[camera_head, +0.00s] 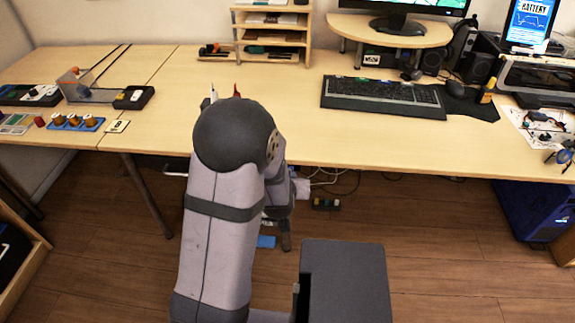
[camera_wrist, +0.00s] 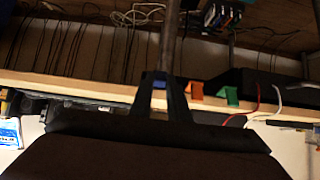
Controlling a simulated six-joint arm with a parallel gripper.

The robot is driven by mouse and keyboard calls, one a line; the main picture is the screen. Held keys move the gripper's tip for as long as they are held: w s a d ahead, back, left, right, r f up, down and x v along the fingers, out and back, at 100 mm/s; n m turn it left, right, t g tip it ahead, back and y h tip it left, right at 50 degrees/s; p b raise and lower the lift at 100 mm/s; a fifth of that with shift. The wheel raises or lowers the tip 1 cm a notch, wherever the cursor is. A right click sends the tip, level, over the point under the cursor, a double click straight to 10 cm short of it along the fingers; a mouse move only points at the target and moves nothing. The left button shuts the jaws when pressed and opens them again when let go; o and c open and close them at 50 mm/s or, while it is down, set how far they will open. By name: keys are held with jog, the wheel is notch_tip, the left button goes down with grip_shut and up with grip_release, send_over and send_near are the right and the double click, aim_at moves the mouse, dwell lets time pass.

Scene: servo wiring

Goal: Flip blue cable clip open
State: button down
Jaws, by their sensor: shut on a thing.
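The blue cable clip (camera_wrist: 160,84) shows in the wrist view at the desk's edge, as a small blue patch between my fingertips. My gripper (camera_wrist: 160,80) is shut on it, and the dark fingers hide most of it. I cannot tell whether the clip's flap is open or shut. An orange clip (camera_wrist: 195,90) and a green clip (camera_wrist: 232,96) sit along the same edge to the right. In the head view my arm covers the gripper and the clips.
A red cable (camera_wrist: 255,98) and a white cable (camera_wrist: 281,96) lie right of the green clip. The desk (camera_head: 290,110) carries a keyboard (camera_head: 383,97) and a wooden shelf (camera_head: 272,40). Several dark cables hang beyond the edge. The desktop between arm and keyboard is largely clear.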

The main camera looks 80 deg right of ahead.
jog(key=y+p, duration=0.1)
jog(key=p, duration=0.4)
jog(key=r+y+p, duration=0.1)
jog(key=y+p, duration=0.1)
jog(key=p, duration=0.3)
jog(key=r+y+p, duration=0.1)
jog(key=p, duration=0.4)
jog(key=shift+d+r+y, duration=0.25)
jog(key=shift+d+y, duration=0.05)
jog(key=shift+p, duration=0.7)
jog(key=shift+d+f+y+p, duration=0.1)
jog(key=shift+f+y+p, duration=0.15)
jog(key=shift+p, duration=0.55)
jog(key=c, duration=1.7)
grip_release()
jog(key=shift+d+r, duration=0.1)
